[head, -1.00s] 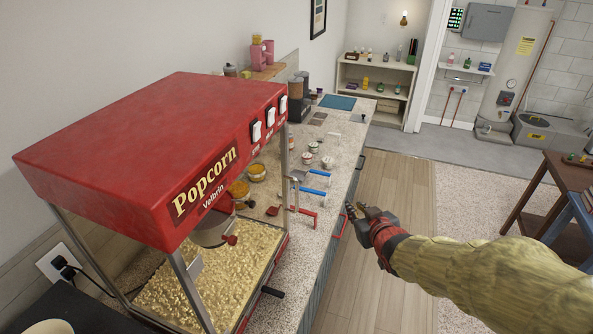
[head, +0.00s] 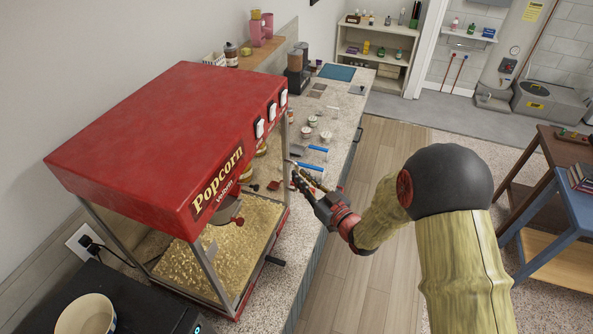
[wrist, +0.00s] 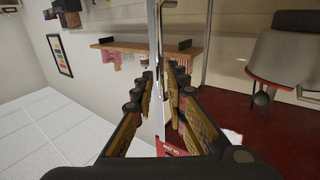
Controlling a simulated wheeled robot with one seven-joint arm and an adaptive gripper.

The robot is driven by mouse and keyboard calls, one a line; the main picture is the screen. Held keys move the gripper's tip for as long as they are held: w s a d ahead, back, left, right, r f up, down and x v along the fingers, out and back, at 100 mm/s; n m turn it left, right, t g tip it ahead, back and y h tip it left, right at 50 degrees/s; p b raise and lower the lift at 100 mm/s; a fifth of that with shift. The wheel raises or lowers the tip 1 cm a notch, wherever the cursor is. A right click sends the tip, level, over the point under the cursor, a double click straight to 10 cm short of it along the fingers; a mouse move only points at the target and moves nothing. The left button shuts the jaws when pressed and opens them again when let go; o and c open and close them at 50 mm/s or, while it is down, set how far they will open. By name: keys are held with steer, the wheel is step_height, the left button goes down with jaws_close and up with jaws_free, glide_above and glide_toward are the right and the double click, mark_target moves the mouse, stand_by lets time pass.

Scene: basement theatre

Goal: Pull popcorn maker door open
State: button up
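The red popcorn maker (head: 170,135) stands on the counter at the left in the head view, with popcorn behind its glass. Its red top and a metal edge post (wrist: 158,65) show in the wrist view, which is upside down, with the grey kettle (wrist: 285,60) at the upper right. My gripper (head: 298,178) is at the machine's right front corner. In the wrist view its fingers (wrist: 162,82) are apart, one on each side of the metal post and a thin bent bar (wrist: 162,30) that looks like the door handle. I cannot tell whether they touch. The door appears shut.
The counter (head: 340,115) runs back with blue-handled scoops (head: 312,148), small jars and a dispenser (head: 297,75). A bowl (head: 85,315) is at the lower left. The wooden floor (head: 390,150) right of the counter is clear. A table (head: 555,225) stands at the right.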

mark_target(297, 190)
steer(key=shift+x, duration=1.6)
steer(key=shift+c, duration=0.6)
jaws_close()
steer(key=shift+d, duration=0.1)
